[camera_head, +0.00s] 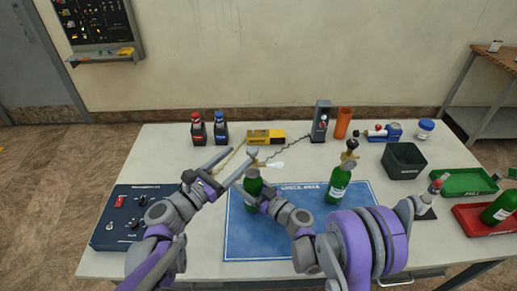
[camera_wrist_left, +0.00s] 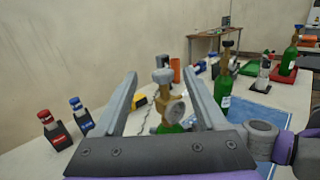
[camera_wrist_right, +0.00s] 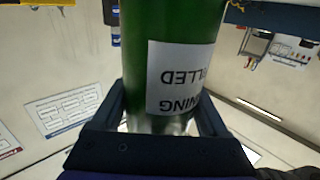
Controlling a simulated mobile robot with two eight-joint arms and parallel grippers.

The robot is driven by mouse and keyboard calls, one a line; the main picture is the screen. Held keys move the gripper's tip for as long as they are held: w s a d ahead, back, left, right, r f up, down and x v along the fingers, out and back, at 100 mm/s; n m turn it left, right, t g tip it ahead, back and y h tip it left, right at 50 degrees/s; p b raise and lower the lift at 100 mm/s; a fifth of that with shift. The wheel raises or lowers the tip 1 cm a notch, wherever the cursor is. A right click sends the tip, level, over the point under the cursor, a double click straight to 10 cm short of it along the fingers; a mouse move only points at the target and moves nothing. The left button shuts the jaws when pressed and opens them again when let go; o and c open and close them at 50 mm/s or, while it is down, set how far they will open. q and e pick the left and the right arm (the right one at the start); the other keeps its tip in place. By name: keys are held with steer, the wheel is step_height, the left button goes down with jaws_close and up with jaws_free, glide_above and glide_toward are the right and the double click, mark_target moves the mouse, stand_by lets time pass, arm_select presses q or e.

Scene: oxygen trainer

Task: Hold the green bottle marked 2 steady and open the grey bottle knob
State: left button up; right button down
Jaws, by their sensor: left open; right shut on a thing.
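A green bottle (camera_head: 252,184) stands on the blue check-area mat, upright as far as I can see. Its brass valve and grey knob (camera_wrist_left: 162,76) show in the left wrist view, with a round gauge (camera_wrist_left: 175,112) at the side. My right gripper (camera_head: 262,197) is shut around this bottle's body. In the right wrist view the bottle (camera_wrist_right: 170,25) fills the jaws, its white label upside down; I cannot read a 2. My left gripper (camera_head: 240,155) is open, its fingers on either side of the knob, with gaps visible in the left wrist view.
Another green bottle (camera_head: 338,186) stands on the blue mat (camera_head: 285,245) to the right. A control box (camera_head: 125,220) is at the left. A dark bin (camera_head: 404,160) and trays are at the right.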

mark_target(257, 149)
arm_select(q)
steer(key=w+d+g, duration=0.1)
steer(key=w+d, duration=0.1)
steer(key=w+d+f+m+g+h, duration=0.1)
steer(key=w+d, duration=0.1)
steer(key=d, duration=0.1)
steer(key=w+d+f+m+g+h, duration=0.1)
steer(key=w+d, duration=0.1)
steer(key=w, duration=0.1)
steer(key=shift+d+g, duration=0.15)
steer(key=shift+g, duration=0.15)
stand_by(0.3)
jaws_close()
